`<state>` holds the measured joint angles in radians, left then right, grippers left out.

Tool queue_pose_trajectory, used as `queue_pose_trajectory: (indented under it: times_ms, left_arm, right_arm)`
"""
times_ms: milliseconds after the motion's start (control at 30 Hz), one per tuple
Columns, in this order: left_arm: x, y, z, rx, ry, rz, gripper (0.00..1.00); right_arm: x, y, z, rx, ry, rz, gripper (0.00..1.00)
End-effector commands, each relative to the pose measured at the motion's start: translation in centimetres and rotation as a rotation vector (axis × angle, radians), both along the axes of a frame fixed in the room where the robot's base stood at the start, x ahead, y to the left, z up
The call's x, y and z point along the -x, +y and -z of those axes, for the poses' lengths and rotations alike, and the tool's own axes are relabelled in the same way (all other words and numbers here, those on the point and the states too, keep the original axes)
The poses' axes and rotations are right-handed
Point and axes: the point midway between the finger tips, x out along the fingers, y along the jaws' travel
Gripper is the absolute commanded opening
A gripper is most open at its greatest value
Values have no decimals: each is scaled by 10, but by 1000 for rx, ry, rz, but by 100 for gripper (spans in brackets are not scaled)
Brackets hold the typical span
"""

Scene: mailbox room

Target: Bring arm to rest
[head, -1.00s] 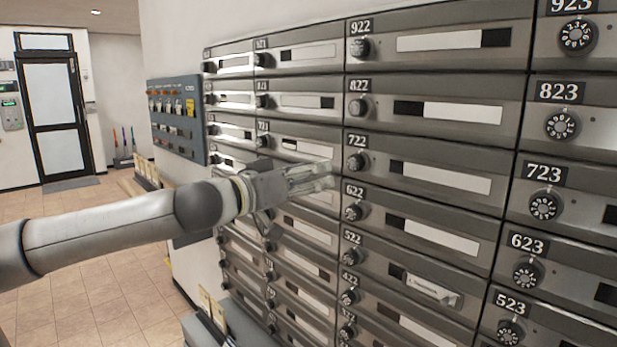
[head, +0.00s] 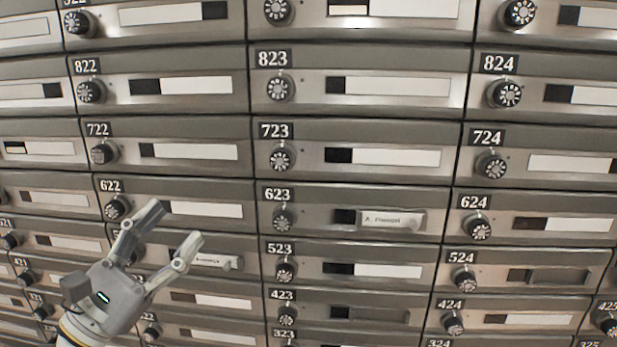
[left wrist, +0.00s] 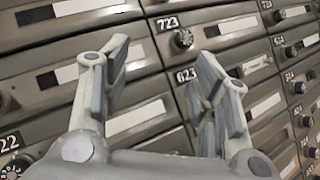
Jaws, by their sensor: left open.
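My left gripper (head: 176,232) is at the lower left of the head view, its two fingers spread apart and pointing up toward the mailbox wall. It is open with nothing between the fingers. In the left wrist view the same gripper (left wrist: 160,85) shows its two fingers apart in front of the mailbox doors. In the head view the fingers overlap the door numbered 622 (head: 205,209) and the one below it. Whether they touch the doors cannot be told. My right gripper is not in view.
Mailbox doors with dials and label slots fill the head view. Door 623 (head: 345,197) has a raised label holder (head: 392,220), and another label holder (head: 215,261) shows beside my left finger. Door 524 (head: 535,268) has a dark slot. No free floor shows.

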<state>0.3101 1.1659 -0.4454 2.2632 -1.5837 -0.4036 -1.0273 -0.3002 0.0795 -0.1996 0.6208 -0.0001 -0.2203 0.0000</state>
Motion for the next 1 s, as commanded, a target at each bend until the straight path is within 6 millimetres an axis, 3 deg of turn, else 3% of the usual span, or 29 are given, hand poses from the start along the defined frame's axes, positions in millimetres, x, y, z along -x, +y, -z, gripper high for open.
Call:
queue_pose_trajectory:
  times_ms: [33, 167, 267, 367, 467, 600, 733, 767, 900, 1000]
  left_arm:
    - [-1, 7, 7, 216, 90, 40, 55]
    - [-8, 44, 39, 790, 309, 99, 55]
    - [-10, 75, 87, 1233, 460, 96, 55]
    - [-2, 100, 155, 1675, 585, 42, 55]
    - [19, 110, 229, 2082, 666, -58, 55]
    - [69, 101, 322, 2581, 708, -263, 55]
    - [124, 76, 385, 2950, 681, -499, 55]
    - [137, 69, 396, -3018, -670, 555, 55]
    - [194, 35, 433, -2708, -481, 686, 55]
    - [234, 8, 448, -2504, -361, 763, 55]
  right_arm:
    - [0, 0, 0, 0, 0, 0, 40]
    - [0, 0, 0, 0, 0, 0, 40]
    - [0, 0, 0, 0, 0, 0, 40]
    - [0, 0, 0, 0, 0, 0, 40]
    - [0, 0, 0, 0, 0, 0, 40]
    - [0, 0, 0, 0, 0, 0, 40]
    - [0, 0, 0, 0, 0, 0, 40]
    - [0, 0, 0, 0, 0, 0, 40]
    - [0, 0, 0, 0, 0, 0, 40]
    - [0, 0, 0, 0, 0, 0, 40]
